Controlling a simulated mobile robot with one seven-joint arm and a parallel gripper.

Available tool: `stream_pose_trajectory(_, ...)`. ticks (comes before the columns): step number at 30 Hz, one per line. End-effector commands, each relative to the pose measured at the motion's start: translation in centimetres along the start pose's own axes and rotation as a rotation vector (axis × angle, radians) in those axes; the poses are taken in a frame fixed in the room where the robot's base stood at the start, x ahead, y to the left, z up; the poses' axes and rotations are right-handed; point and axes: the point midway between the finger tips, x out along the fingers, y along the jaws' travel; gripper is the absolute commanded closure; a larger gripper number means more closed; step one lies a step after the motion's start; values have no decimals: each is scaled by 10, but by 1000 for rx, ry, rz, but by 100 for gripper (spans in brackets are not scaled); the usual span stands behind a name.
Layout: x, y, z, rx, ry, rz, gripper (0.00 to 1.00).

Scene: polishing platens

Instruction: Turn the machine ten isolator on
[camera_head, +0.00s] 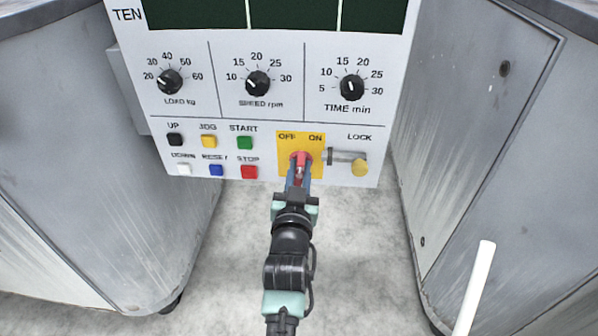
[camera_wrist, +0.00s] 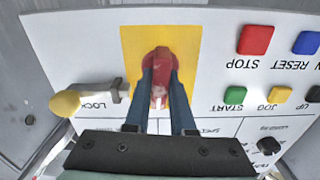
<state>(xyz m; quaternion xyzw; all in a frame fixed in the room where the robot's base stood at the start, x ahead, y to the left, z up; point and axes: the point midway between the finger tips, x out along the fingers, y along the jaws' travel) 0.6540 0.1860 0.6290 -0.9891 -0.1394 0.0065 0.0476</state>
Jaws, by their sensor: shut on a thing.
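The machine ten isolator is a red handle (camera_head: 301,157) on a yellow plate (camera_head: 317,141), low on the white panel marked TEN. OFF is printed at the plate's upper left and ON at its upper right. My gripper (camera_head: 299,172) reaches it from below, with its dark blue fingers on either side of the red handle. The handle also shows in the wrist view (camera_wrist: 160,66), upside down, between my gripper's fingers (camera_wrist: 161,82), which are shut on it. The fingers partly hide the handle, and I cannot tell which label it points to.
Right of the plate, a grey hasp (camera_head: 345,156) with a yellow round piece (camera_head: 360,167) sits below LOCK. A red STOP button (camera_head: 249,172) and several others are to the left. Knobs are above. Grey cabinets (camera_head: 490,110) flank the panel.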

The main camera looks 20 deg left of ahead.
Motion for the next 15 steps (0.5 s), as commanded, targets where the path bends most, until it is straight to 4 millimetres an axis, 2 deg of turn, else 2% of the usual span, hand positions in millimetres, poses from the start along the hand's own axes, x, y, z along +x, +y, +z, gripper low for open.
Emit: stream_pose_trajectory(15, 0, 1, 1, 466, -5, 0, 100)
